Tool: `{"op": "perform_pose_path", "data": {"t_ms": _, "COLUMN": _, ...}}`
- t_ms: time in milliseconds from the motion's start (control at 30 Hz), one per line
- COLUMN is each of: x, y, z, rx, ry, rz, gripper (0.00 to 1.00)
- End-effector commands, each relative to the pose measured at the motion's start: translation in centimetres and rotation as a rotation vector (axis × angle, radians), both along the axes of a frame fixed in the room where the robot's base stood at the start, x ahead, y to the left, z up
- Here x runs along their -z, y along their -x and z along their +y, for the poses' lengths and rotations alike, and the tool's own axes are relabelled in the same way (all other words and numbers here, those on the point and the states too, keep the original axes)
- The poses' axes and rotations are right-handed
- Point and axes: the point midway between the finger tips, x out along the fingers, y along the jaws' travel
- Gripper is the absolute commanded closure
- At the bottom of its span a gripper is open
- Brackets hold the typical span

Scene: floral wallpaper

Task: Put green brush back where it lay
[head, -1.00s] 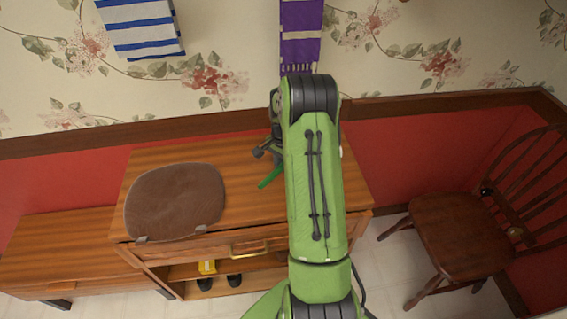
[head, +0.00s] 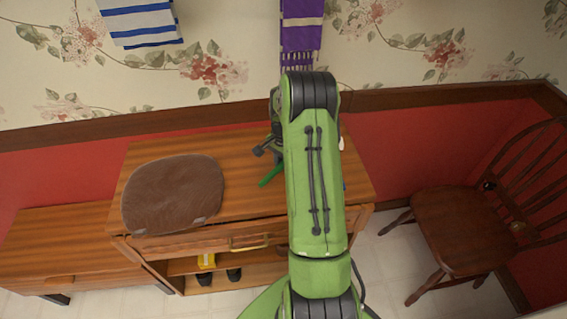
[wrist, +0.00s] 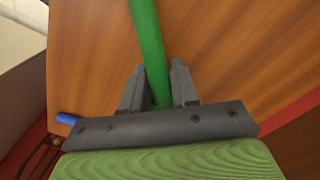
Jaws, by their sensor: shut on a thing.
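The green brush shows in the wrist view as a green handle (wrist: 150,55) running up from between the fingers to the top edge. My gripper (wrist: 158,88) is shut on it, one dark finger on each side. In the head view a short piece of the green brush (head: 270,176) shows left of my arm, above the wooden cabinet top (head: 235,190). My arm hides most of the gripper there. I cannot tell whether the brush touches the top.
A brown cushion-like pad (head: 175,195) lies on the left of the cabinet top. A blue thing (wrist: 68,119) shows at the lower left in the wrist view. A wooden chair (head: 460,225) stands at right. A yellow item (head: 206,261) is on the shelf below.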

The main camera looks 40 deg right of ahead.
Motion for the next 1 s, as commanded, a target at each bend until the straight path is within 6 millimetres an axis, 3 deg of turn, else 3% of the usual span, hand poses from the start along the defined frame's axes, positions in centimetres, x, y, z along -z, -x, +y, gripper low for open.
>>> {"op": "perform_pose_path", "data": {"t_ms": 100, "x": 0.3, "y": 0.0, "z": 0.0, "rx": 0.0, "ry": 0.0, "rz": 0.0, "gripper": 1.0}}
{"op": "perform_pose_path", "data": {"t_ms": 133, "x": 0.3, "y": 0.0, "z": 0.0, "rx": 0.0, "ry": 0.0, "rz": 0.0, "gripper": 0.7}}
{"op": "perform_pose_path", "data": {"t_ms": 333, "x": 0.2, "y": 0.0, "z": 0.0, "rx": 0.0, "ry": 0.0, "rz": 0.0, "gripper": 0.41}}
{"op": "perform_pose_path", "data": {"t_ms": 667, "x": -0.5, "y": 0.0, "z": 0.0, "rx": 0.0, "ry": 0.001, "rz": -0.001, "gripper": 0.41}}
{"op": "perform_pose_path", "data": {"t_ms": 767, "x": -2.6, "y": -0.1, "z": -0.1, "rx": 0.0, "ry": 0.003, "rz": -0.003, "gripper": 0.41}}
{"op": "perform_pose_path", "data": {"t_ms": 1000, "x": -9.6, "y": -0.2, "z": -0.3, "rx": 0.0, "ry": 0.004, "rz": -0.006, "gripper": 0.41}}
